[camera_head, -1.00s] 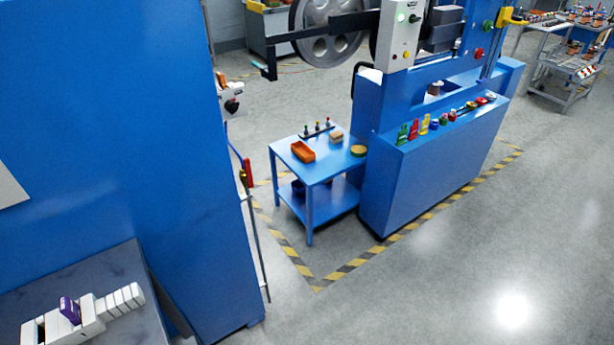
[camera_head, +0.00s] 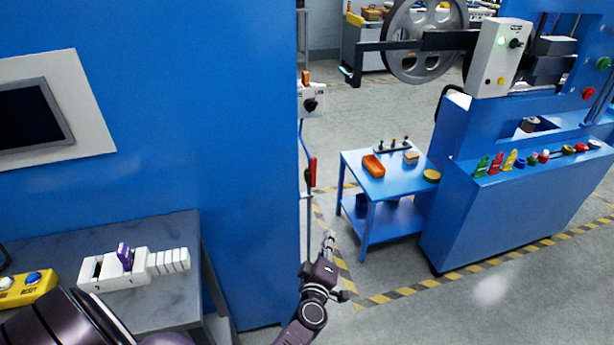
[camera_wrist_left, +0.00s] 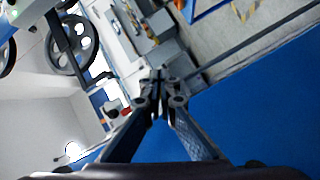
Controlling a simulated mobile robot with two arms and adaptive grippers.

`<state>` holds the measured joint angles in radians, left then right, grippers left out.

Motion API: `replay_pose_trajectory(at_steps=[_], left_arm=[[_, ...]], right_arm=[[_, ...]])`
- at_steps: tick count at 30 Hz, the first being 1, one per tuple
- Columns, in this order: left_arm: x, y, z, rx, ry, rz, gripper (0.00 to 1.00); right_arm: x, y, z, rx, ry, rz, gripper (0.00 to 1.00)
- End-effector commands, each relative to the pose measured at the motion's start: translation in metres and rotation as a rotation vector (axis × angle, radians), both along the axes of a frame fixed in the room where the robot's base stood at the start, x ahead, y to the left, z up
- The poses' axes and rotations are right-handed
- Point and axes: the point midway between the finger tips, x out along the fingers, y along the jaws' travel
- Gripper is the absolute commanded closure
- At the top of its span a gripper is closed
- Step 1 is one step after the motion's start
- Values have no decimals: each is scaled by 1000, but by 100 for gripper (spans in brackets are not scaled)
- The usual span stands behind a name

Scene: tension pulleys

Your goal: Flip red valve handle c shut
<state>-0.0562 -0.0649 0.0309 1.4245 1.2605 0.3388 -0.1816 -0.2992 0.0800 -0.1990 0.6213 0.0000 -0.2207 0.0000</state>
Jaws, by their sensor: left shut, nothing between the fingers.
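A red handle (camera_head: 312,172) stands upright on a thin vertical pipe beside the right edge of the big blue cabinet. Another red lever (camera_head: 495,163) stands between a green and a yellow one on the blue machine's ledge. No letters are readable, so I cannot tell which is handle c. My left gripper (camera_head: 329,240) is shut and empty, below and a little right of the red handle on the pipe, and apart from it. Its closed fingertips also show in the left wrist view (camera_wrist_left: 158,80). My right gripper is not in view.
The blue cabinet (camera_head: 240,120) blocks the left. A blue side table (camera_head: 385,185) with an orange tray (camera_head: 374,166) stands right of the pipe, against the blue machine (camera_head: 480,225). A grey bench (camera_head: 175,235) is at lower left. Floor is clear at lower right.

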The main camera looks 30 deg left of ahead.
Motion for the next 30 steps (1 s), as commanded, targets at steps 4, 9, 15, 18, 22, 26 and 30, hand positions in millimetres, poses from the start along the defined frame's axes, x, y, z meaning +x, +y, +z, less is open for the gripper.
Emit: replay_pose_trajectory(at_steps=[4, 9, 15, 18, 22, 26, 30], left_arm=[[9, 39, 67, -172, -171, 152, 100], [6, 66, 107, -313, -282, 254, 100], [3, 76, 121, -375, -323, 290, 100], [3, 76, 121, -377, -324, 291, 100], [4, 76, 121, -376, -323, 290, 100], [5, 77, 121, -375, -323, 290, 100], [17, 85, 122, -373, -324, 289, 100]], right_arm=[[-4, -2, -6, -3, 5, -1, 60], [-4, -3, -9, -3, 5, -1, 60], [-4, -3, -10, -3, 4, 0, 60], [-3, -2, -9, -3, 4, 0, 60], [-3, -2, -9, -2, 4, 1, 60], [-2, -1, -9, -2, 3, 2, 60], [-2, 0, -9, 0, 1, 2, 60]])
